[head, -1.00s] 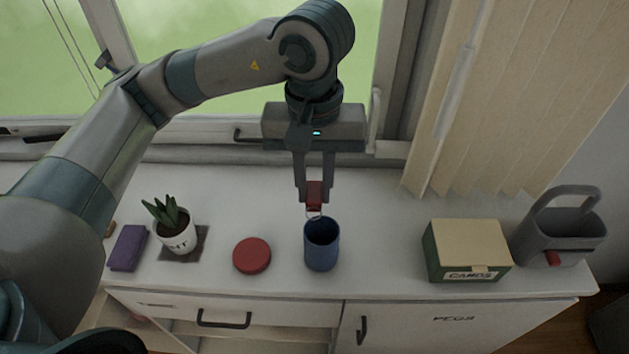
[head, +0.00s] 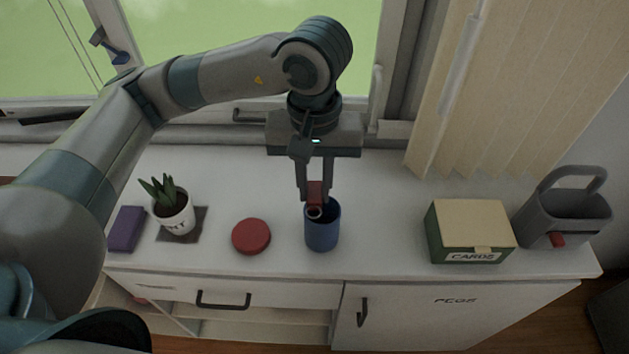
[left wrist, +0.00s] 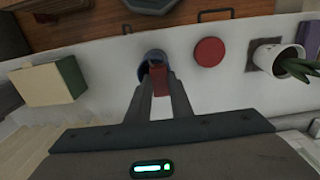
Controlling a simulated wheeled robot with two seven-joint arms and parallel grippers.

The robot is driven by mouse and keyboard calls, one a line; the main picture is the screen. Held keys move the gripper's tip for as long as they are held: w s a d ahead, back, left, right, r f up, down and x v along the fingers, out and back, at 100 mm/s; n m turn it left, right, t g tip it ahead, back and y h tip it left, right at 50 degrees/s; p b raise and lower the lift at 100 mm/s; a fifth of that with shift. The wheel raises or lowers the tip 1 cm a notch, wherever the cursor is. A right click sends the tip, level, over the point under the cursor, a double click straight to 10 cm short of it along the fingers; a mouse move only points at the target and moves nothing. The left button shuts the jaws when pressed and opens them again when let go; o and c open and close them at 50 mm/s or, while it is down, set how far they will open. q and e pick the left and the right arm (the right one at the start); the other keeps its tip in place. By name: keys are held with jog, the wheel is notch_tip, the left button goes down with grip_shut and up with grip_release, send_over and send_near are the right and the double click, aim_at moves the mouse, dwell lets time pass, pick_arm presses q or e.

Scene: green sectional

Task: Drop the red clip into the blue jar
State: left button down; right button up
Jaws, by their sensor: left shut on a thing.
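The blue jar (head: 322,232) stands upright and open on the white cabinet top, in the middle of the head view. My left gripper (head: 315,196) points down over the jar's mouth and is shut on the red clip (head: 316,190). The clip's lower end with a wire loop is at the level of the jar's rim. In the left wrist view the red clip (left wrist: 160,80) sits between the fingertips, in front of part of the blue jar (left wrist: 151,57). The inside of the jar is mostly hidden. My right gripper is not seen.
A red round lid (head: 251,236) lies left of the jar. A potted plant (head: 174,212) on a dark mat and a purple block (head: 126,229) are further left. A green CARDS box (head: 470,235) and a grey caddy (head: 566,215) stand right. The top between jar and box is clear.

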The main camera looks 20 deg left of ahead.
pick_arm(q)
jog(key=c, duration=1.5)
grip_release()
jog(key=shift+r, duration=0.1)
notch_tip(320, 180, up, 11)
jog(key=b, duration=0.3)
notch_tip(320, 180, up, 6)
jog(key=b, duration=0.1)
send_over(314, 191)
jog(key=shift+r, duration=0.15)
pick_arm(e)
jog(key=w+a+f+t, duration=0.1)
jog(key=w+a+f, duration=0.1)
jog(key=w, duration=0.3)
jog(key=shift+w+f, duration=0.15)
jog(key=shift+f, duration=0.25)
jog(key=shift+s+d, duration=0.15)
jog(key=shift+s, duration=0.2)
